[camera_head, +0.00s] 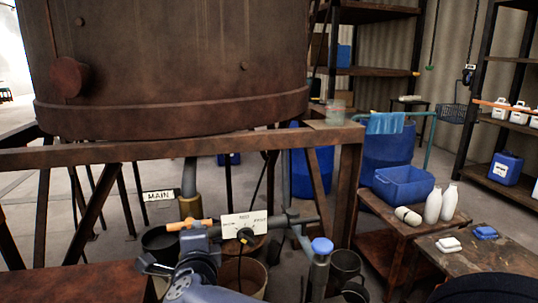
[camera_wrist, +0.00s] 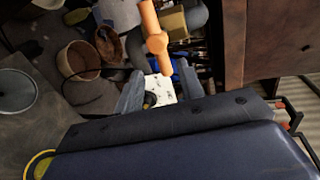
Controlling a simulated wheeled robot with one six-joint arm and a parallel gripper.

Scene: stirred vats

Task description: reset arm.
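My gripper (camera_wrist: 160,84) shows in the wrist view with its two grey fingers apart and nothing held between them. A white label card (camera_wrist: 160,91) shows through the gap, beyond the fingers. An orange valve handle (camera_wrist: 153,28) is just past the fingertips on a grey pipe. In the head view my blue-grey arm reaches in from the bottom centre, close below the orange handle (camera_head: 190,224) and the white card (camera_head: 243,224). I cannot make out the fingertips clearly in that view.
A large rusty vat (camera_head: 170,60) stands on a brown steel frame (camera_head: 90,153) above the pipework. Several buckets (camera_head: 243,276) stand below. At right, a low table (camera_head: 440,222) holds a blue tub (camera_head: 403,184) and white bottles. A "MAIN" sign (camera_head: 159,195) marks the pipe.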

